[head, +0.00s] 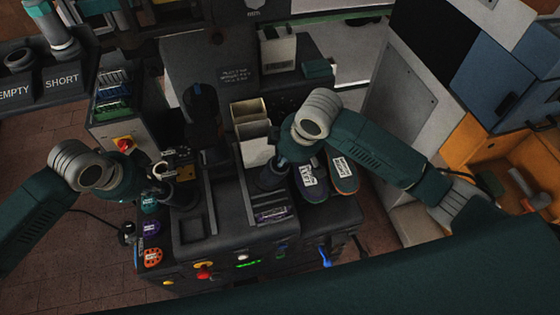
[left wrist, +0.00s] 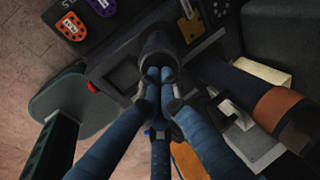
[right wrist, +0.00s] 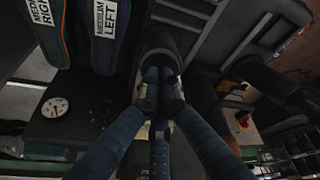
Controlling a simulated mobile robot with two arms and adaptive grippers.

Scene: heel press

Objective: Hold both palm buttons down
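The left palm button (left wrist: 157,48) is a dark round post in the left wrist view, mostly behind my fingertips. My left gripper (left wrist: 160,76) has its fingertips together, against the button's near side. The right palm button (right wrist: 159,47) is a similar dark round post in the right wrist view. My right gripper (right wrist: 160,77) also has its fingertips together against its button. In the head view, the arms reach down on both sides of the press console (head: 212,243). How far either button is pushed in cannot be told.
A dark press column (head: 203,115) stands between my arms. Two shoes (head: 313,180) lie just right of the right gripper. Pale upright holders (head: 252,135) stand behind the console.

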